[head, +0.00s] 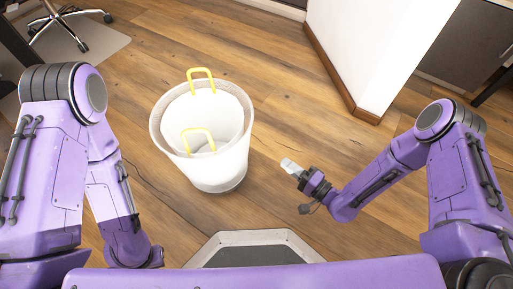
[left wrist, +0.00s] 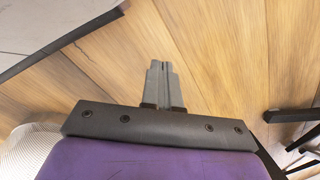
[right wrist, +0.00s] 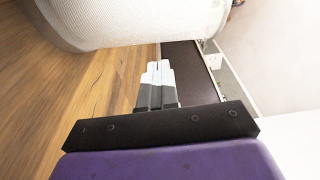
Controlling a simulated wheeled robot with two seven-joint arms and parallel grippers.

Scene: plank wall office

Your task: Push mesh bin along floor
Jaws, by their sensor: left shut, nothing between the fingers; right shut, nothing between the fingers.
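The white mesh bin (head: 222,168) with two yellow handles stands upright on the wooden floor, in front of me and a little left of centre in the head view. My right gripper (head: 289,165) is shut and empty, to the right of the bin and apart from it. In the right wrist view the bin (right wrist: 130,22) fills the top, beyond the shut fingers (right wrist: 158,68). My left gripper is hidden in the head view, behind or below my left forearm. In the left wrist view its fingers (left wrist: 164,68) are shut and empty over the floor; a pale mesh surface (left wrist: 28,150) shows at lower left.
A white wall corner (head: 352,60) with a brown baseboard stands at the right back. An office chair (head: 65,22) on a pale mat (head: 92,50) is at the upper left. Open wooden floor (head: 270,75) lies behind and right of the bin.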

